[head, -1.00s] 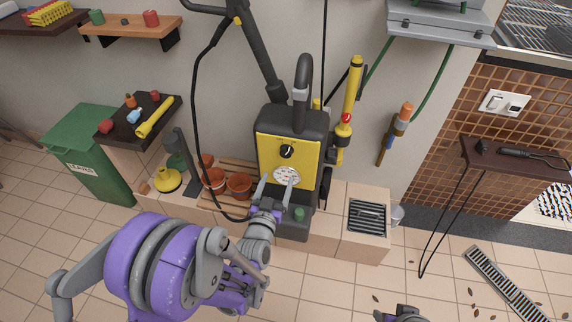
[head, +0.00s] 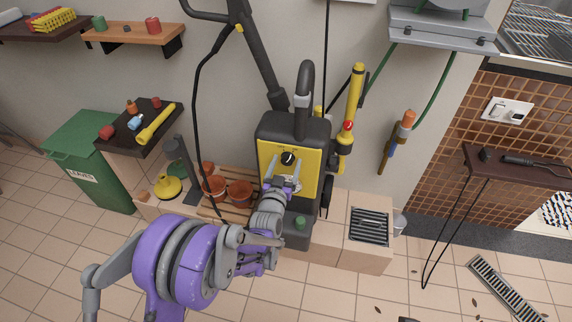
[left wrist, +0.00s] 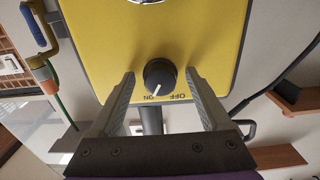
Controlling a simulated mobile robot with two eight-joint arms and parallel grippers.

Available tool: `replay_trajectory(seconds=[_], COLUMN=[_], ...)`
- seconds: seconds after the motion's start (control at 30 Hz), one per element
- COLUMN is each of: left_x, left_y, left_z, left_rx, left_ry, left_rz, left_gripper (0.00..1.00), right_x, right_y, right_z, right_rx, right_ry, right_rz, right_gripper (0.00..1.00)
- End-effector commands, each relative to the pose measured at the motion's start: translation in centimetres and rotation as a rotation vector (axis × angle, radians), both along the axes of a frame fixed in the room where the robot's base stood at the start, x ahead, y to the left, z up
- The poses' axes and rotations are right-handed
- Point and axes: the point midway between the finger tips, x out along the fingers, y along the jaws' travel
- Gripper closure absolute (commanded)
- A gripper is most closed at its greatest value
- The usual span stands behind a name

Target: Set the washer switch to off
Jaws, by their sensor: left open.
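The washer (head: 267,140) is a black and yellow upright machine against the wall. Its switch is a round black knob (head: 288,158) on the yellow front, also large in the left wrist view (left wrist: 159,77). ON and OFF are printed beside the knob, with ON nearest a pale mark on its rim. My left gripper (head: 286,169) is open in front of the panel. In the left wrist view its fingers stand on either side of the knob, with gaps; contact is not visible. The round gauge below the knob is mostly hidden by the gripper. My right gripper is not clearly in view.
Clay pots (head: 239,193) stand left of the washer on the ledge. A yellow lance (head: 354,100) hangs on the wall to its right. A black hose loops down on the left.

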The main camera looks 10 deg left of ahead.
Motion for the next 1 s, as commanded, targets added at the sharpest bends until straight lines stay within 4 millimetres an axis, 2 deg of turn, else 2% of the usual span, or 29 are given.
replay_trajectory(seconds=[0.17, 0.6, 0.63, 1.0], left_x=[-0.01, -0.04, -0.04, -0.05], left_y=[0.0, -0.01, -0.01, -0.04], left_z=[0.01, 0.01, 0.01, -0.02], left_rx=[0.0, 0.0, 0.0, -0.06], left_ry=[0.0, 0.0, 0.0, 0.0], left_rz=[0.0, 0.0, 0.0, 0.0], left_gripper=[0.19, 0.96, 1.0, 1.0], right_x=[0.0, 0.0, 0.0, 0.02], right_y=[0.0, 0.0, 0.0, 0.0], right_z=[0.01, 0.01, 0.01, -0.1], right_rx=[0.0, 0.0, 0.0, 0.0], right_ry=[0.0, 0.0, 0.0, 0.0], right_rz=[0.0, 0.0, 0.0, 0.0], right_gripper=[0.5, 0.5, 0.5, 0.5])
